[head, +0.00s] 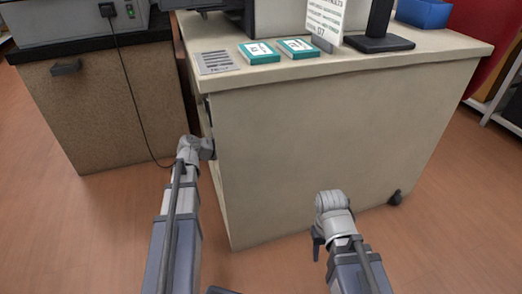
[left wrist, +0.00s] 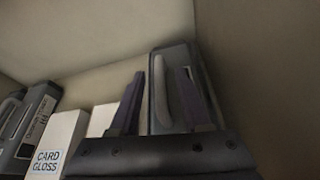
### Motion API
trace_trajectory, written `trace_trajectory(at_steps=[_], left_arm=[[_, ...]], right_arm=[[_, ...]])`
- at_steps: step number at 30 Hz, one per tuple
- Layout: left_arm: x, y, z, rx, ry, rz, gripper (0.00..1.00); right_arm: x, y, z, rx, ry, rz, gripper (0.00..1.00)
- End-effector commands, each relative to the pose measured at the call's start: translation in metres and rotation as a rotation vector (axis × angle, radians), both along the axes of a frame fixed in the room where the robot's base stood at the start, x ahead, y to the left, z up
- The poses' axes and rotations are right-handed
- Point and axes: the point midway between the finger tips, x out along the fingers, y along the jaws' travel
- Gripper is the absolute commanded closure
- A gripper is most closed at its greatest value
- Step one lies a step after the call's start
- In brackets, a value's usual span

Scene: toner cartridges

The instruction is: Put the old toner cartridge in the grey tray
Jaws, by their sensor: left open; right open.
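In the left wrist view my left gripper (left wrist: 162,75) is open inside a pale compartment. An upright, dark grey, glossy box-like thing (left wrist: 155,60) stands behind and between its fingers; I cannot tell whether they touch it. A dark grey cartridge-like thing (left wrist: 37,118) with a pale label leans at the far left of that view. I cannot tell which of them is the old toner cartridge. In the head view my left arm reaches into the cabinet's left side, and that gripper is hidden. My right gripper (head: 317,243) is open and empty, low before the cabinet. I make out no grey tray.
The beige cabinet (head: 310,145) fills the middle. On its top are a printed card (head: 214,62), two teal boxes (head: 278,49), a sign (head: 323,20) and a blue bin (head: 424,12). White boxes, one marked CARD GLOSS (left wrist: 52,145), stand left of my left gripper. The floor is clear.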

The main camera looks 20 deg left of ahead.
Motion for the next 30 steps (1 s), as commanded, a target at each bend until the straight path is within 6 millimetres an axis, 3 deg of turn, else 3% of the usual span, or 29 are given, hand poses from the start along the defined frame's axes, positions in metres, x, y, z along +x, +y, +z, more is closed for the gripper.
trace_trajectory(at_steps=[3,13,30], left_arm=[[-0.017,0.020,0.015,-0.002,0.001,0.004,0.53],[-0.048,0.060,0.034,-0.001,0.000,0.001,0.53],[-0.056,0.070,0.036,0.000,0.000,0.000,0.53]], right_arm=[[0.000,0.000,0.015,0.000,0.000,0.000,0.50],[0.000,0.000,0.034,0.000,0.000,0.000,0.50],[0.000,0.000,0.036,0.000,0.000,0.000,0.50]])
